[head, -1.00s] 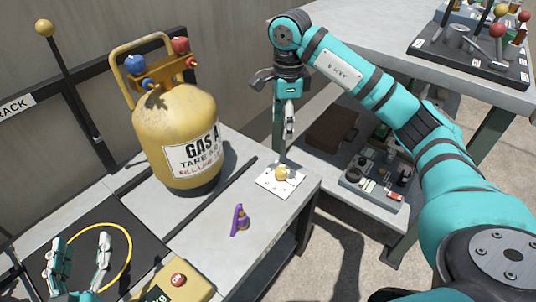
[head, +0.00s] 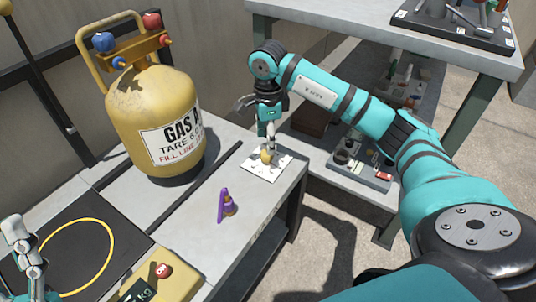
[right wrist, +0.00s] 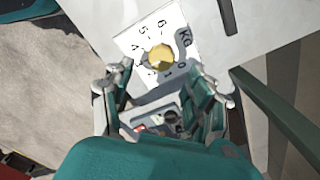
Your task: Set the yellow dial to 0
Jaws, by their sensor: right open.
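The yellow dial (head: 266,157) is a round knob on a white scale plate (head: 255,172) near the right edge of the bench. In the right wrist view the dial (right wrist: 159,57) has black numbers and "KG" printed around it; its setting is unclear. My right gripper (head: 269,146) points down just above the dial. In the right wrist view my right gripper (right wrist: 165,84) has its two fingers apart, with the dial showing beyond and between the tips. I cannot tell whether they touch it. My left gripper (head: 22,245) is partly cut off at the lower left.
A yellow gas cylinder (head: 155,110) stands left of the dial. A purple bracket-like object (head: 226,205) stands on the bench in front. A yellow hose ring (head: 108,240) lies on a black mat, beside a yellow box with a red knob (head: 162,270). A shelf (head: 360,165) holds equipment behind.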

